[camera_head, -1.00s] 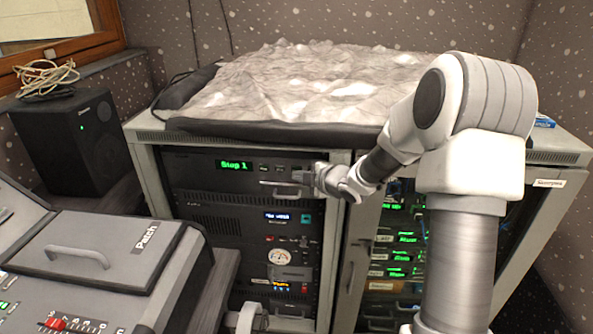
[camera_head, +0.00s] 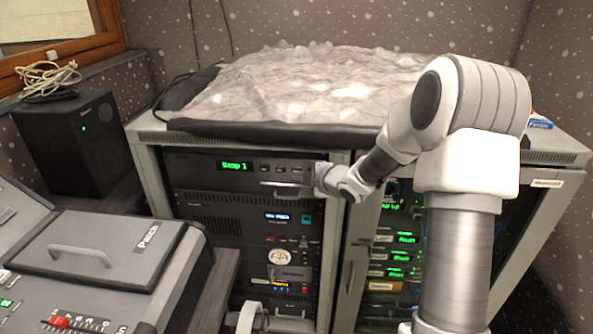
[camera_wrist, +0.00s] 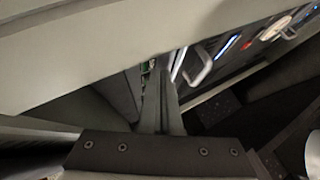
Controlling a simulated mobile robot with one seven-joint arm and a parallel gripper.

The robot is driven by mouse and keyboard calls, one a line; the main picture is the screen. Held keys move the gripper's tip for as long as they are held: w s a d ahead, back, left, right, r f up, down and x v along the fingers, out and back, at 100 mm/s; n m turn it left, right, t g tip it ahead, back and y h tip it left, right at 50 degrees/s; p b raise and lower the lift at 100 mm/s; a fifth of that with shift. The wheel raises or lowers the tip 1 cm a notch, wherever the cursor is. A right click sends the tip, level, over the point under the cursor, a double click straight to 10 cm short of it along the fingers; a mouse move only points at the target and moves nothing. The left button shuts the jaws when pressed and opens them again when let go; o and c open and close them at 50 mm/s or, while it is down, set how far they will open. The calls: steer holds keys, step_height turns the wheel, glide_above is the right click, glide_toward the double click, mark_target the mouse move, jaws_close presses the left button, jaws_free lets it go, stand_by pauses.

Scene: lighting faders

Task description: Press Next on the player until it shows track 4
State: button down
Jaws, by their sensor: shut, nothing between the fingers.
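The player (camera_head: 215,179) is the top unit in the left rack, with a green display (camera_head: 235,166) whose text is hard to read but ends in 1. A row of small buttons (camera_head: 280,169) sits right of the display; their labels are too small to read. My gripper (camera_head: 290,190) is shut and empty, in front of the player's right part, just below the button row. I cannot tell whether it touches the panel. In the wrist view the shut fingers (camera_wrist: 162,100) point toward the rack, near a metal handle (camera_wrist: 198,66); no button is clear there.
Below the player are a unit with a blue display (camera_head: 277,216) and a round gauge (camera_head: 280,257). A rack door (camera_head: 352,270) stands right of the player, near my arm. A grey console (camera_head: 100,250) is at front left, and a speaker (camera_head: 75,145) stands behind it.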

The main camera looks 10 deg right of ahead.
steer(key=shift+w+d+r, duration=0.1)
steer(key=shift+w+r, duration=0.1)
steer(key=shift+r, duration=0.05)
stand_by(0.9)
steer(key=shift+s+a+f+b, duration=0.1)
steer(key=shift+s+a+b, duration=0.25)
steer(key=shift+s, duration=0.45)
steer(key=shift+s+a+f+b, duration=0.1)
steer(key=shift+s+a+b, duration=0.1)
steer(key=shift+s+b, duration=0.5)
steer(key=shift+s+a+b, duration=0.2)
steer(key=shift+s+a, duration=0.05)
steer(key=shift+s, duration=0.7)
